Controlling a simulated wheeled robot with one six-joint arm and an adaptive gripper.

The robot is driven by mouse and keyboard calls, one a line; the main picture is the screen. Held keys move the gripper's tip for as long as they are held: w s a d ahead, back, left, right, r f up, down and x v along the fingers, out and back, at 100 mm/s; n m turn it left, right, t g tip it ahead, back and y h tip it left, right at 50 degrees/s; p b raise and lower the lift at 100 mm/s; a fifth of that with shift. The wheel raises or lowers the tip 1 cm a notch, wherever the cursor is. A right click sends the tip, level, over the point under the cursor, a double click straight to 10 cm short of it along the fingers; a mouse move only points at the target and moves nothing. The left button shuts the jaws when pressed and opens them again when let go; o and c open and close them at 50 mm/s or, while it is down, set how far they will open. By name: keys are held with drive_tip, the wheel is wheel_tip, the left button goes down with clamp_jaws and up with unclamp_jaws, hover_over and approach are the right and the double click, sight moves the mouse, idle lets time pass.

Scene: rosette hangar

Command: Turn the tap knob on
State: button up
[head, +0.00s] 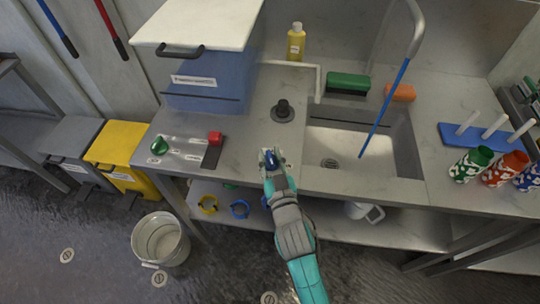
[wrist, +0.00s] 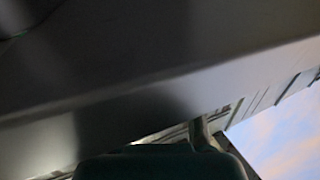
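A black round knob (head: 283,110) stands on a dark disc on the steel counter, left of the sink (head: 345,150); I take it to be the tap knob. A thin white pipe (head: 318,82) bends behind it. My gripper (head: 271,158) is at the counter's front edge, nearer than the knob and apart from it. A small blue patch shows at its fingers; I cannot tell whether it is a held thing or part of the gripper. The wrist view shows a dark, blurred surface and a dark shape at the bottom; the knob is not seen there.
A blue bin with a white lid (head: 205,85) stands left of the knob. A blue rod (head: 385,110) slants into the sink. A bucket (head: 160,240) stands on the floor.

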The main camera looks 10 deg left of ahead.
drive_tip(key=shift+s+r, duration=0.1)
drive_tip(key=v, duration=1.1)
drive_tip(key=shift+s, duration=0.35)
drive_tip(key=shift+d, duration=0.15)
